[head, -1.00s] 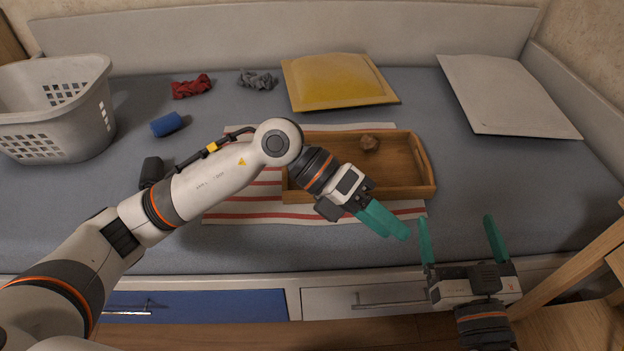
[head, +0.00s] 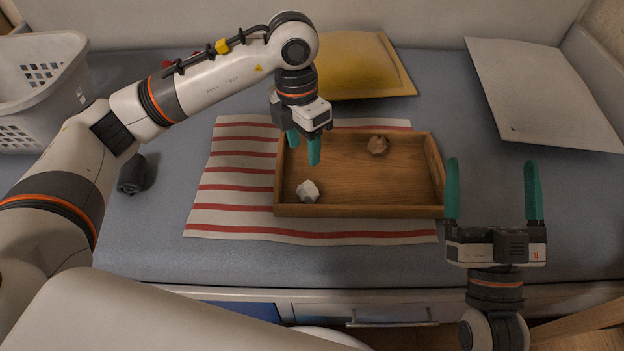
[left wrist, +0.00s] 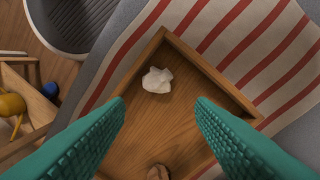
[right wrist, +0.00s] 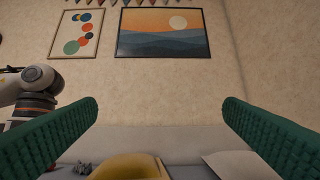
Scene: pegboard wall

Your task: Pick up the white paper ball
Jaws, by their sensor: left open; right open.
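The white paper ball (head: 308,191) lies in the near left corner of the wooden tray (head: 360,211). It also shows in the left wrist view (left wrist: 157,80), ahead of and between the fingers. My left gripper (head: 303,146) is open and empty, pointing down above the tray's left part, behind the ball in the head view and apart from it. My right gripper (head: 493,190) is open and empty, to the right of the tray near the bed's front. In the right wrist view it faces the wall (right wrist: 165,88).
A brown crumpled ball (head: 377,146) lies in the back of the tray. The tray sits on a striped cloth (head: 230,185) on the bed. A yellow cushion (head: 365,65) and a white pillow (head: 540,95) lie behind. A laundry basket (head: 40,90) stands left.

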